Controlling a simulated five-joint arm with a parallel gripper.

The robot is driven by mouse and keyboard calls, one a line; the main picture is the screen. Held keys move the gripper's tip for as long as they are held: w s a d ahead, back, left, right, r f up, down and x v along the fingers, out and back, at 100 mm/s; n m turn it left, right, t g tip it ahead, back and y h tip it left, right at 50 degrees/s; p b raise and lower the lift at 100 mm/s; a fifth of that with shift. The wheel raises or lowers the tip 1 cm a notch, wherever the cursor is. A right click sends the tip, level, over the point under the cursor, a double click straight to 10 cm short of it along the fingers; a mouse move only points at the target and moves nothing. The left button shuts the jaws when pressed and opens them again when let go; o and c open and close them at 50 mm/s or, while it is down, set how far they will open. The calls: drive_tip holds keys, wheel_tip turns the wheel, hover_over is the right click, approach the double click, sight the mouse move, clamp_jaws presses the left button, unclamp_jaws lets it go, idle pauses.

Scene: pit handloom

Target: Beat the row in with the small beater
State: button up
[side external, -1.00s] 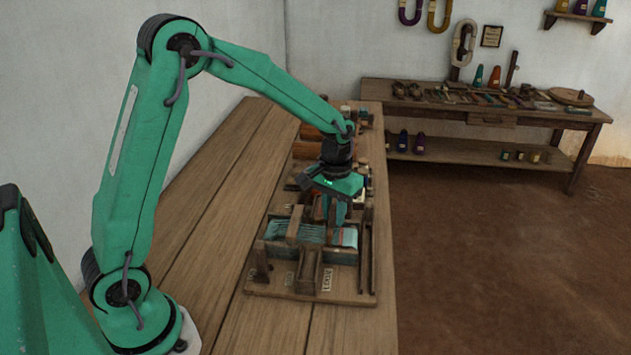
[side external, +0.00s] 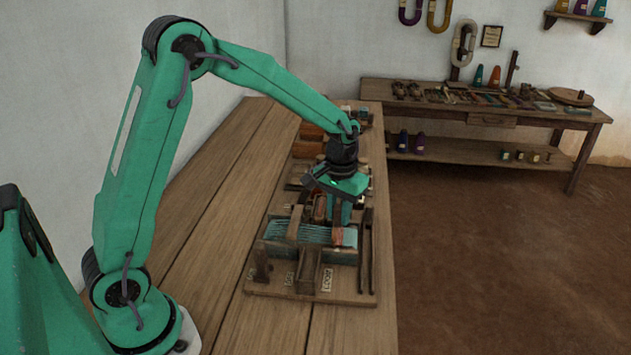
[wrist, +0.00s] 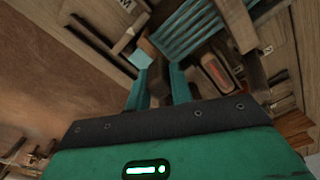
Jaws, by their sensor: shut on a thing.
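My gripper (side external: 339,213) is shut on a brown wooden piece (wrist: 158,84), which looks like the small beater; in the wrist view it sits between the two teal fingers. Its lower end is over the right end of the loom's teal warp threads (side external: 308,234), by the pale cloth (wrist: 143,53). Whether it touches the row cannot be told. The warp also shows in the wrist view (wrist: 186,32), beyond the fingers. The small loom (side external: 305,258) stands on a wooden board, and its wooden posts hide part of the threads.
A wooden block with a red insert (wrist: 214,73) lies close right of the fingers in the wrist view. The bench (side external: 205,225) is clear left of the board. A back table (side external: 480,108) holds tools.

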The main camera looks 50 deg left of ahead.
drive_tip(key=s+a, duration=0.4)
drive_tip(key=s, duration=0.1)
drive_tip(key=shift+s+a, duration=0.15)
drive_tip(key=shift+a, duration=0.25)
drive_tip(key=o, duration=0.8)
drive_tip(key=shift+o, duration=0.2)
wheel_tip(320, 180, up, 7)
drive_tip(key=shift+f, duration=0.2)
idle(0.5)
